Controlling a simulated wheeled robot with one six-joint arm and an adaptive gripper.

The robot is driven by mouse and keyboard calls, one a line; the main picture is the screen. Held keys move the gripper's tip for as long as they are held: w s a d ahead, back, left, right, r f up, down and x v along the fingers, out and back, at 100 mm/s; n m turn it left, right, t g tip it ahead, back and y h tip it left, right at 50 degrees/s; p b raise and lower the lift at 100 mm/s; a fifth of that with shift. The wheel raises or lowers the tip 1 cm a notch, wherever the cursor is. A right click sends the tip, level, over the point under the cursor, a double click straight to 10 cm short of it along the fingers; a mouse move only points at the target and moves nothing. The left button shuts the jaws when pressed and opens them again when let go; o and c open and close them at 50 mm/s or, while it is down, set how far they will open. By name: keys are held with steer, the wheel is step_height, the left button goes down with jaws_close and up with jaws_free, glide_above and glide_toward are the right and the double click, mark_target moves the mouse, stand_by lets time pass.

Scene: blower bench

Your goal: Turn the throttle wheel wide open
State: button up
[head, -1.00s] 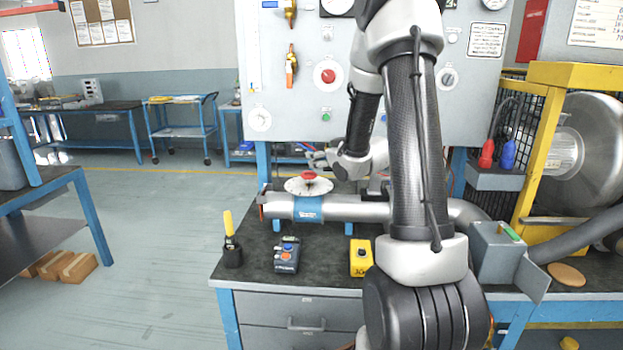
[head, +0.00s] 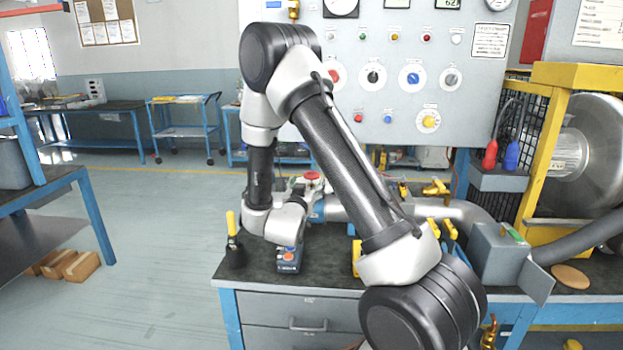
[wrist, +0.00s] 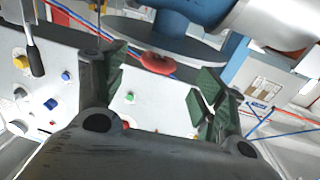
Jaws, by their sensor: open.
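The throttle wheel is a small red wheel (head: 312,176) on top of a blue valve body (head: 318,212) in the pipe at the back of the bench. The pale round plate under it is mostly hidden behind my arm in the head view. In the wrist view, the red wheel (wrist: 158,63) shows beyond my fingertips, below a grey disc (wrist: 125,30), roughly between the fingers. My gripper (wrist: 162,80) is open and empty. In the head view, my gripper (head: 299,190) is close to the wheel, partly hidden by my wrist; contact cannot be told.
A control panel (head: 450,110) with knobs and buttons stands behind the pipe. On the bench are a yellow-handled tool (head: 231,225), a blue-grey control box (head: 289,260) and a yellow box (head: 357,258), partly behind my arm. A grey box (head: 500,252) stands at right.

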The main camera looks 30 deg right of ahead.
mark_target(311, 180)
steer(key=x, duration=0.7)
steer(key=c, duration=1.1)
steer(key=shift+o, duration=0.2)
steer(key=shift+n+t+y, duration=0.3)
steer(key=shift+y, duration=0.1)
steer(key=n+t+y, duration=0.1)
steer(key=n+y, duration=0.1)
steer(key=y, duration=0.1)
steer(key=n+t+y, duration=0.2)
steer(key=n+y, duration=0.1)
steer(key=y, duration=0.1)
steer(key=shift+s+d+y, duration=0.15)
steer(key=shift+d+y, duration=0.1)
steer(key=shift+y, duration=0.05)
steer(key=n+y, duration=0.3)
steer(key=y, duration=0.2)
steer(key=shift+n, duration=0.4)
steer(key=shift+a+n+g+y, duration=0.15)
steer(key=shift+n+y, duration=0.55)
steer(key=shift+y, duration=0.45)
steer(key=shift+d+n+g+y, duration=0.15)
steer(key=shift+n+y, duration=0.55)
steer(key=shift+y, duration=0.45)
steer(key=shift+a, duration=0.1)
